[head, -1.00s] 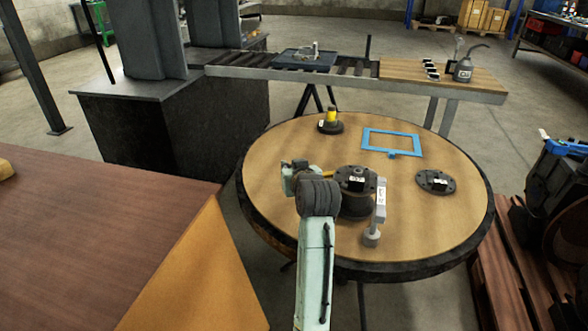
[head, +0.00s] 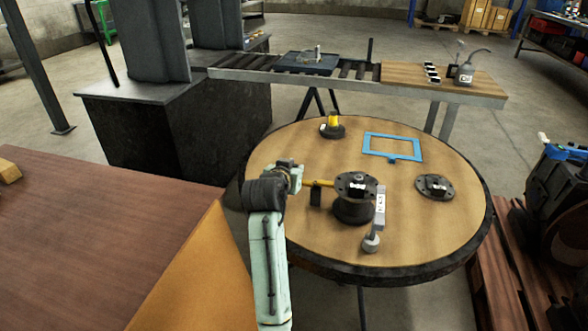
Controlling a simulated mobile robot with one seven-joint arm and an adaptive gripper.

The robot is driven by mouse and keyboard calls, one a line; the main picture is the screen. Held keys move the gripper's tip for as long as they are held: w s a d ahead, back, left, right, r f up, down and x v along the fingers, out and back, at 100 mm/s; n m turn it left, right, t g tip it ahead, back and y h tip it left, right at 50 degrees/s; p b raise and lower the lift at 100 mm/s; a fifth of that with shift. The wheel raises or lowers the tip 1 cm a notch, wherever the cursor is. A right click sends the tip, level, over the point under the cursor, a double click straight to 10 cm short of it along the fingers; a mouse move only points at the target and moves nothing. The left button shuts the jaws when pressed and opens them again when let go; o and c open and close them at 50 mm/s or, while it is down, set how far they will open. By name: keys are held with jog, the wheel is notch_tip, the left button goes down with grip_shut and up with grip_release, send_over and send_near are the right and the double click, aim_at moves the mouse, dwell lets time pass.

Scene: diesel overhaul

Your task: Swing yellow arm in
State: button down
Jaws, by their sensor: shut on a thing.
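The yellow arm (head: 321,183) is a short bar reaching left from a dark flanged hub (head: 354,207) on the round table. A small dark block (head: 316,197) shows below the bar. My gripper (head: 297,180) is at the bar's outer left end and is shut on it; the fingertips are small and partly hidden by the wrist. A grey upright lever (head: 380,208) with a round foot stands at the hub's right front side.
The round table (head: 300,235) also bears a blue frame (head: 392,147), a dark flange disc (head: 434,187) and a yellow-topped dark piece (head: 332,126). A brown table (head: 90,220) lies at left, a roller conveyor (head: 355,72) behind.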

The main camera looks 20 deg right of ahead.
jog(key=shift+r, duration=0.15)
jog(key=c, duration=1.5)
grip_release()
jog(key=v, duration=1.2)
